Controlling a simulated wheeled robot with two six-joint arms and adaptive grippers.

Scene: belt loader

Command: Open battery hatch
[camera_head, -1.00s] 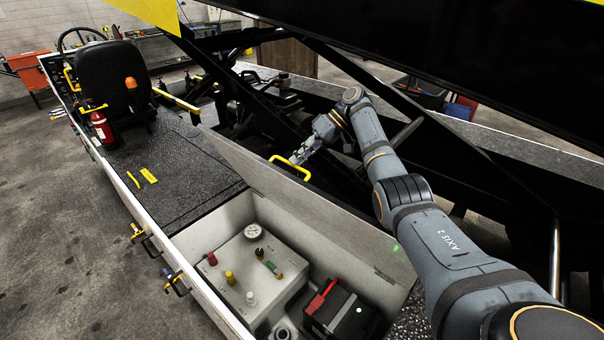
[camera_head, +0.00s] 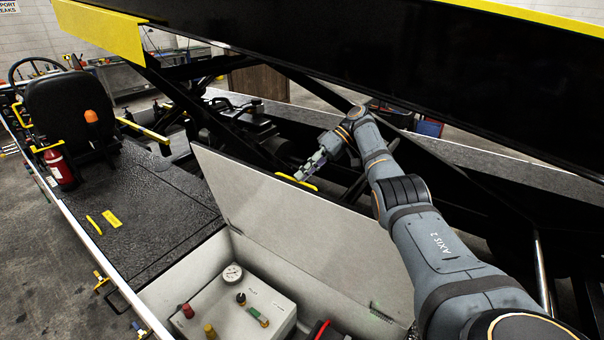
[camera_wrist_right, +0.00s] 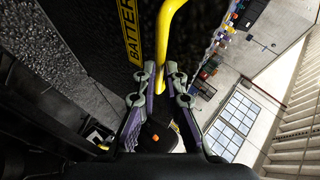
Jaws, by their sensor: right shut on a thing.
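The battery hatch lid (camera_head: 290,215) stands raised along the far side of its box, with its pale inner face showing in the head view. Its yellow handle (camera_head: 296,181) shows just past the lid's upper edge. My right gripper (camera_head: 310,167) reaches that handle from the right and is shut on it. In the right wrist view the fingers (camera_wrist_right: 161,76) close around the lower end of the yellow bar (camera_wrist_right: 170,22), beside the dark outer face with yellow "BATTER" lettering (camera_wrist_right: 130,35). My left gripper is out of view.
The open compartment holds a pale unit (camera_head: 235,310) with a gauge and coloured knobs. The seat (camera_head: 68,115) and red fire extinguisher (camera_head: 59,167) are at the left. The dark conveyor boom (camera_head: 400,70) hangs overhead, with struts behind my right arm.

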